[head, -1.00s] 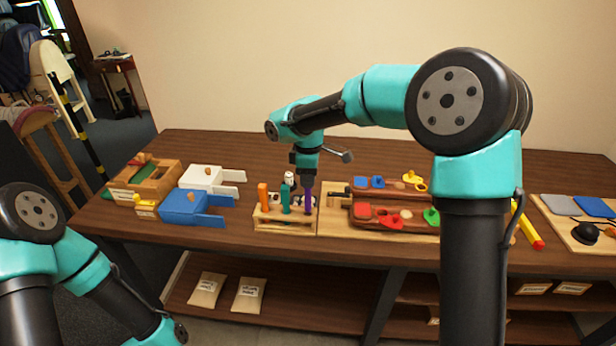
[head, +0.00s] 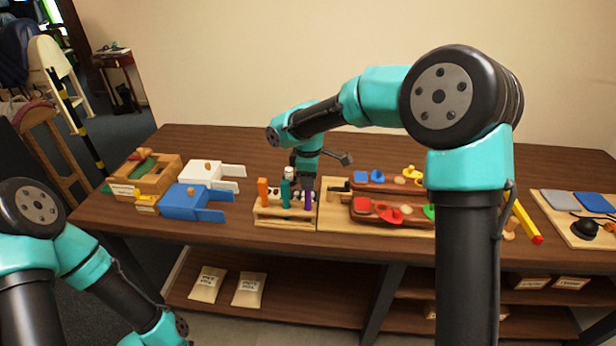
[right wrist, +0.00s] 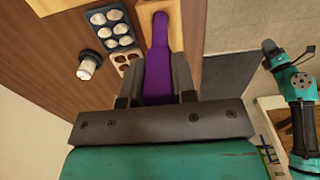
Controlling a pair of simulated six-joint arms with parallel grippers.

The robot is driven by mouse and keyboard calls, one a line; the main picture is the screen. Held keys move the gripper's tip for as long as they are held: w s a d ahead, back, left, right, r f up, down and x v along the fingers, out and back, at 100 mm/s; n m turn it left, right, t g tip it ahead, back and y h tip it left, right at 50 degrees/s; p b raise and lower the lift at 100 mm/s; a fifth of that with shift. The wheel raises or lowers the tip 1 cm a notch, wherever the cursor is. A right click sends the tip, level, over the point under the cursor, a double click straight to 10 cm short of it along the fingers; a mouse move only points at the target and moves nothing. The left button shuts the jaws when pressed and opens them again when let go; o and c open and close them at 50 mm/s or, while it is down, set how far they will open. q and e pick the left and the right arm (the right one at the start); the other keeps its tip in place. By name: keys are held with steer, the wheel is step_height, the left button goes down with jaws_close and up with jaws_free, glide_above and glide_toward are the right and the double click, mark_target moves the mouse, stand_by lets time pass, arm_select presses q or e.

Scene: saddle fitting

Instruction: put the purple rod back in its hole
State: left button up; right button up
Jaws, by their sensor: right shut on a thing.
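The purple rod (head: 308,198) is upright at the right end of the small wooden rack (head: 272,223). My right gripper (head: 304,186) is shut on its upper part, just above the rack. In the right wrist view the purple rod (right wrist: 159,60) runs out from between the fingers of my right gripper (right wrist: 158,85) to the light wood of the rack (right wrist: 174,38). I cannot tell how deep its end sits in a hole. An orange rod (head: 263,192) and a teal rod (head: 285,193) stand in the same rack.
A white bottle (head: 289,173) stands behind the rack. Blue (head: 188,203) and white (head: 203,176) boxes stand to the left. Bare tabletop (head: 225,150) lies behind.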

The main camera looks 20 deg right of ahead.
steer(key=shift+f, duration=1.85)
steer(key=o, duration=0.9)
steer(key=shift+r, duration=0.1)
step_height(320, 180, up, 17)
steer(key=shift+r, duration=0.15)
